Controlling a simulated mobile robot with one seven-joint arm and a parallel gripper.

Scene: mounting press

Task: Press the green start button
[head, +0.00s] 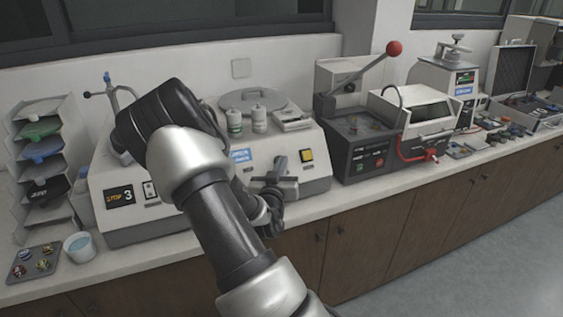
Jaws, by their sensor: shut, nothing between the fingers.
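The dark press (347,135) with a red-ball lever (393,48) stands on the bench right of centre. Its front panel (368,160) carries small lit marks and buttons, one of them red. The green button is too small here to place surely. My gripper (296,180) is shut and empty. It is in front of the light grey grinder-like machine, left of the press and apart from the press panel. My arm covers part of the machines at left.
A yellow switch (307,155) is close to my gripper on the grey machine. Bottles (259,118) stand on top. A white-hooded unit (428,112) with a red fitting (432,155) adjoins the press. A tray rack (45,150) and a cup (80,247) stand left.

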